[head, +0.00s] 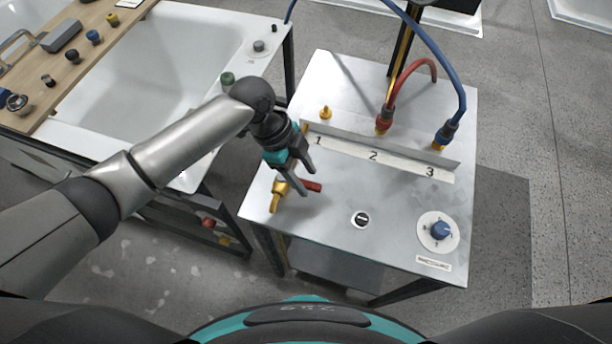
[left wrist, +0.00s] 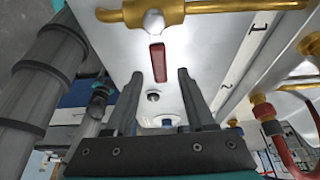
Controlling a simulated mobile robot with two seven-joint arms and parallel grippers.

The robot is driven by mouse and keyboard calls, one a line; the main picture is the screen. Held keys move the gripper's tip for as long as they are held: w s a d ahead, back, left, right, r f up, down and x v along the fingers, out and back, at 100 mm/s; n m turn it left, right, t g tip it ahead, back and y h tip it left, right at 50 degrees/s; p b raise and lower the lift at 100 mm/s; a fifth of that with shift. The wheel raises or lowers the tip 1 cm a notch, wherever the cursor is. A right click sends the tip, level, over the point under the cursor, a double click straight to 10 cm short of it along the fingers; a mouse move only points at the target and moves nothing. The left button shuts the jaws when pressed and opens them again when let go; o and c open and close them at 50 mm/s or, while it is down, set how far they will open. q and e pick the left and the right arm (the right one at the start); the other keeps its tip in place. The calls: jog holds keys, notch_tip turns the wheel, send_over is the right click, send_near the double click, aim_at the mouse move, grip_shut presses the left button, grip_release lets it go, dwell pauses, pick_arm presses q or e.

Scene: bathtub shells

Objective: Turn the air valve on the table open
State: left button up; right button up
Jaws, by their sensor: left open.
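The air valve is a brass fitting (head: 277,197) with a red lever handle (head: 309,186) at the left front of the metal table. In the head view the lever points right from the brass body. In the left wrist view the brass body (left wrist: 225,8) runs across the top, and the red lever (left wrist: 158,62) hangs below it. My left gripper (head: 305,181) is open, right at the lever, its fingers partly covering the valve. In the left wrist view its fingertips (left wrist: 160,74) lie either side of the lever's free end. Contact cannot be told. My right gripper is not in view.
The metal table (head: 320,225) also carries a numbered strip (head: 373,155), a blue pressure knob (head: 440,231), a small black switch (head: 361,219), and red (head: 415,67) and blue (head: 440,65) hoses. A bathtub shell (head: 160,60) with a wooden board (head: 85,60) stands left.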

pick_arm(q)
jog(key=shift+d+f, duration=0.2)
jog(key=shift+f, duration=0.25)
grip_shut()
dwell(1.2)
